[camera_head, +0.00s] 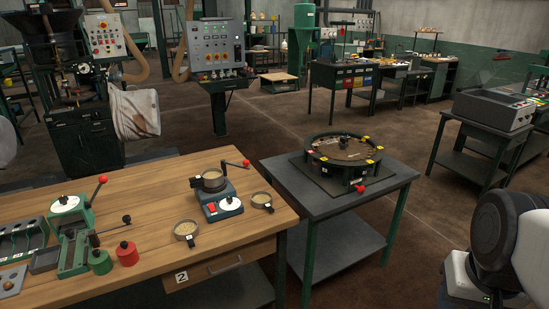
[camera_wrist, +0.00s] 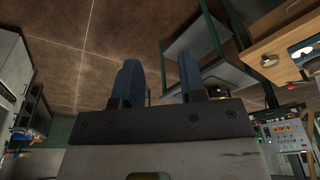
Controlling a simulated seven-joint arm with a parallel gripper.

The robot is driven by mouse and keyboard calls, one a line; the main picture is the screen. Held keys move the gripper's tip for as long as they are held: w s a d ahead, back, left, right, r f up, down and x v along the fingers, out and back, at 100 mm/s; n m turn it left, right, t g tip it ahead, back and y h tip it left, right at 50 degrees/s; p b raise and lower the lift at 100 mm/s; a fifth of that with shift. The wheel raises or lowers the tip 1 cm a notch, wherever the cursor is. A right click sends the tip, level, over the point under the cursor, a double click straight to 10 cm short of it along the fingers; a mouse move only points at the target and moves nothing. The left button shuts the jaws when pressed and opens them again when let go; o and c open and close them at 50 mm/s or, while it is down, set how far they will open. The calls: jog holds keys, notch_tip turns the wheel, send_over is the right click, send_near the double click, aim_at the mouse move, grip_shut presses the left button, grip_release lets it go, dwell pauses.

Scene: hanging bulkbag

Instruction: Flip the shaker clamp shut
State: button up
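The shaker (camera_head: 218,205) stands on the wooden bench in the head view, a dark base with a red button and a white dial on its front. A round sieve (camera_head: 211,181) with tan material sits on top of it.
Two loose sieves (camera_head: 186,230) (camera_head: 262,200) lie beside the shaker. A green press (camera_head: 75,235) and red and green weights (camera_head: 127,253) stand to its left. A grey table (camera_head: 385,176) with a round turntable (camera_head: 343,150) stands to the right, with floor between it and my arm.

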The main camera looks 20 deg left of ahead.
jog(key=w, duration=0.1)
jog(key=w+a+r, duration=0.1)
jog(key=w, duration=0.1)
jog(key=shift+a+r+g+y, duration=0.15)
jog(key=shift+g+y, duration=0.15)
grip_shut()
jog(key=w+a+r+n+g+y, duration=0.1)
jog(key=w+a+g+y, duration=0.15)
jog(key=w+a, duration=0.75)
jog(key=w+a+g+y, duration=0.1)
jog(key=w+a+y, duration=0.25)
jog(key=w, duration=1.25)
jog(key=w+a+r+n+g+y, duration=0.1)
jog(key=w+a+y, duration=0.1)
jog(key=w+a, duration=0.85)
jog(key=w+a+f+g+y, duration=0.1)
jog(key=w+a+f+y, duration=0.1)
jog(key=w+a+f, duration=0.5)
jog(key=w+a+f+n+g+y, duration=0.1)
jog(key=w+a+f+y, duration=0.2)
jog(key=w+a+f, duration=0.4)
jog(key=w+a+f+n+g+y, duration=0.1)
jog(key=w+a+f+y, duration=0.2)
jog(key=w+a+f, duration=0.4)
jog(key=shift+w+f+g, duration=0.15)
jog(key=shift+w+g, duration=0.2)
jog(key=shift+w, duration=4.35)
